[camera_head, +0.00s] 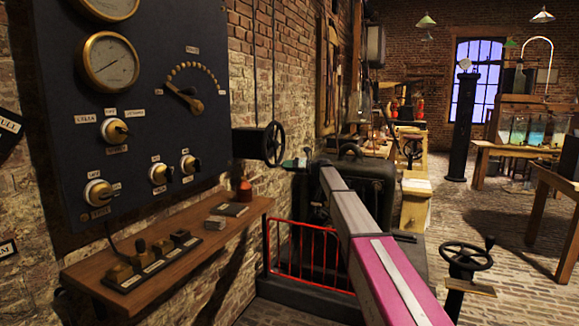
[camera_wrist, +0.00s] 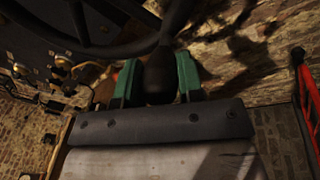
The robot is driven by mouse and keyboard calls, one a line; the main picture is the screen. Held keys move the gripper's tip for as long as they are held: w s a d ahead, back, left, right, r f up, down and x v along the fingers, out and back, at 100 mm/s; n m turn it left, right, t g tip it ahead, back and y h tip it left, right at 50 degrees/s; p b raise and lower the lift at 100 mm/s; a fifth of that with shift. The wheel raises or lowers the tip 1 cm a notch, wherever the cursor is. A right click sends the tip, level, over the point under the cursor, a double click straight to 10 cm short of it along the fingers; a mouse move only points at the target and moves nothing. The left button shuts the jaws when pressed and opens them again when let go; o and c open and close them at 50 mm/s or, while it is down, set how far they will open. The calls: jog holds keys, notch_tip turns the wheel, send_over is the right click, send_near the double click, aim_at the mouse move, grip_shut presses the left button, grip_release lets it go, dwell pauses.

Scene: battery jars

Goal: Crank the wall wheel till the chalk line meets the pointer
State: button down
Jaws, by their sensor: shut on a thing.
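The wall wheel (camera_head: 274,144) is a dark spoked wheel on a black box fixed to the brick wall, right of the instrument panel. In the wrist view part of its dark rim and spokes (camera_wrist: 95,47) crosses the top left. My gripper (camera_head: 296,163) is at the wheel's lower right side. In the wrist view its green jaws (camera_wrist: 157,78) are shut on the dark crank handle (camera_wrist: 161,72), one on each side. I cannot make out the chalk line or the pointer in either view.
A navy panel (camera_head: 150,75) with gauges and knobs hangs left, above a wooden shelf (camera_head: 170,250) with small switches. A red railing (camera_head: 310,255) stands below my arm. A second handwheel (camera_head: 466,256) stands on the floor at right. Open brick floor lies beyond.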

jog(key=shift+s+f+m, duration=0.1)
jog(key=shift+s+m, duration=0.2)
jog(key=shift+s, duration=0.1)
jog(key=shift+a, duration=0.1)
jog(key=c, duration=0.8)
grip_release()
jog(key=shift+o, duration=0.2)
jog(key=s+d, duration=0.1)
jog(key=d, duration=0.9)
jog(key=shift+s+d, duration=0.2)
jog(key=shift+d, duration=0.15)
